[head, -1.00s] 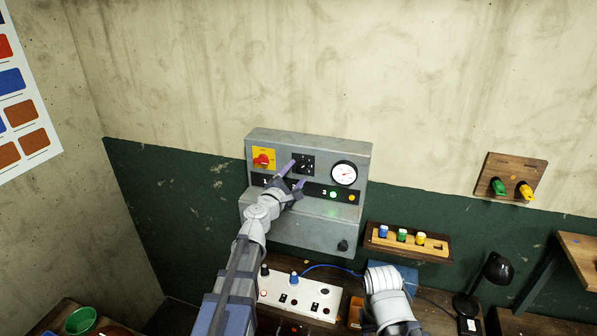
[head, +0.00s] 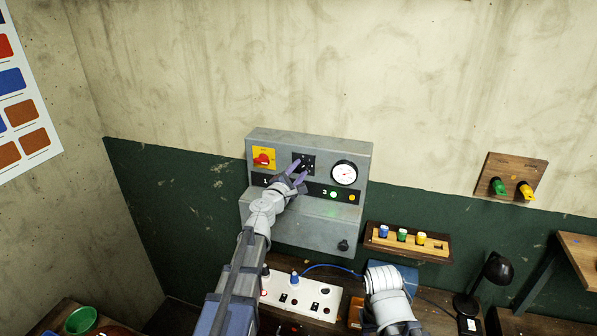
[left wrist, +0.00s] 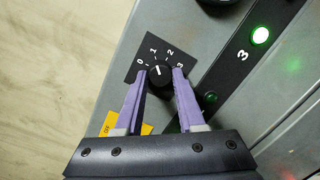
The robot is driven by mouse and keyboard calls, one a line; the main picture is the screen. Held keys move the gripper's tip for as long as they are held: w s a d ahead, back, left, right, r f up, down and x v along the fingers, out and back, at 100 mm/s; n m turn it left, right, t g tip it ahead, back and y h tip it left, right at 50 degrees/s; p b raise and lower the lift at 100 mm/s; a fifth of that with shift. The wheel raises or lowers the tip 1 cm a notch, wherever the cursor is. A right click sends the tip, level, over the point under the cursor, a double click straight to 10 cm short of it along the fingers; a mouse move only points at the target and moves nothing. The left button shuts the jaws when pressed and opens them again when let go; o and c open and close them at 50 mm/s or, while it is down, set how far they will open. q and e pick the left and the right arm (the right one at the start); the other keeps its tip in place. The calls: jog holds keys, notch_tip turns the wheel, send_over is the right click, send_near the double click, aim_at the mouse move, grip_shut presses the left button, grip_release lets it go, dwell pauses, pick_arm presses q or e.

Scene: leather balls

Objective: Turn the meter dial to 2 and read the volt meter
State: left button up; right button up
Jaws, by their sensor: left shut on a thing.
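The grey meter box (head: 335,210) hangs on the wall. Its black dial (left wrist: 160,78) sits on a dark plate marked 0, 1, 2 and 3. My left gripper (left wrist: 160,71) has its purple fingers on both sides of the dial and is shut on it. The dial's white mark points up, around between 1 and 2; I cannot tell exactly. In the head view the gripper (head: 301,171) partly covers the dial plate (head: 304,160). The round white volt meter (head: 344,173) is right of the dial; its reading is too small to make out.
A red knob on a yellow plate (head: 264,159) is left of the dial. A lit green lamp (head: 333,194) is below right. A white socket panel (head: 300,295), a wooden rack with coloured pieces (head: 408,242) and a black lamp (head: 496,267) are lower down.

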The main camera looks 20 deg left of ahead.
pick_arm(q)
grip_shut()
jog(key=shift+m, duration=0.5)
jog(key=m+p, duration=0.1)
jog(key=m, duration=0.2)
jog(key=shift+r, duration=0.1)
jog(key=shift+s+d+m+g+y+p, duration=0.1)
jog(key=shift+m+g+y+p, duration=0.3)
jog(key=shift+m, duration=1.8)
jog(key=o, duration=1)
grip_release()
